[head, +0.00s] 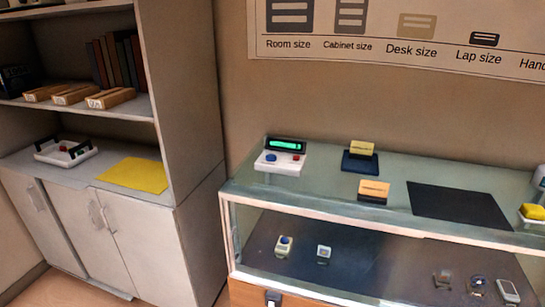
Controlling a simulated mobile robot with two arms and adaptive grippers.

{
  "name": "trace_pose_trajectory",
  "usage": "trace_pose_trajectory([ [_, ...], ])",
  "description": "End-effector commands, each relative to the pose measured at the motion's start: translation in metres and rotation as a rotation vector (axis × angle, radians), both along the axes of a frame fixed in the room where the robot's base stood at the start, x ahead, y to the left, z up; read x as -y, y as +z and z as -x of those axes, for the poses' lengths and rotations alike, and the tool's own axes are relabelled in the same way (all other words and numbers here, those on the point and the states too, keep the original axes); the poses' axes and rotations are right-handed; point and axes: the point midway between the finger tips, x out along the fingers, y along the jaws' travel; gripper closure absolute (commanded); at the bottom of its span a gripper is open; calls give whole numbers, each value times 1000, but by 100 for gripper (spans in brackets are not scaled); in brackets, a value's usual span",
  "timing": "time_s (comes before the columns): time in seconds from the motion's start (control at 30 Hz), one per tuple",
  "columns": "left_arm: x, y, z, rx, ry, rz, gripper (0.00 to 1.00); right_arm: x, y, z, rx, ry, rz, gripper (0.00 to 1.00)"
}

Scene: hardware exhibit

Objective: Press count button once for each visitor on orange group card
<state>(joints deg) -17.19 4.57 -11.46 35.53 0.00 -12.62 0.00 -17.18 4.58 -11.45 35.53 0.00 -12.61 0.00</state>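A white counter box (279,160) stands on the left end of the glass display case. It has a blue button (271,156) on the left, a red button (296,157) on the right and a lit green display (286,145) at the back. An orange card (374,187) sits in a small dark holder to the right of the counter, nearer the front edge. Its print is too small to read. Nothing touches the counter or the card. Neither of my grippers is in view.
A yellow card (362,147) in a dark blue holder stands behind the orange one. A black mat (458,205) lies to the right. A yellow item (532,212) is partly cut off at the right edge. A shelf cabinet (185,110) with another white device (65,150) stands left.

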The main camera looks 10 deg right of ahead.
Motion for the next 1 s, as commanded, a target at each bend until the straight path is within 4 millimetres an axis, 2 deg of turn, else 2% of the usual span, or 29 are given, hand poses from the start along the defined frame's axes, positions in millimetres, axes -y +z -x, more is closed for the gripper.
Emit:
trace_pose_trajectory([
  [0.23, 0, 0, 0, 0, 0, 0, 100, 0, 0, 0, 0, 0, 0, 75],
  [0.33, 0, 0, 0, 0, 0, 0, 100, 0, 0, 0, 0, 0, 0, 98],
  [0.37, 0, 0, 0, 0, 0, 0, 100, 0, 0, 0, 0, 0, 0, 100],
  [1.0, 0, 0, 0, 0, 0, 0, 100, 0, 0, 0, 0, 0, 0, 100],
])
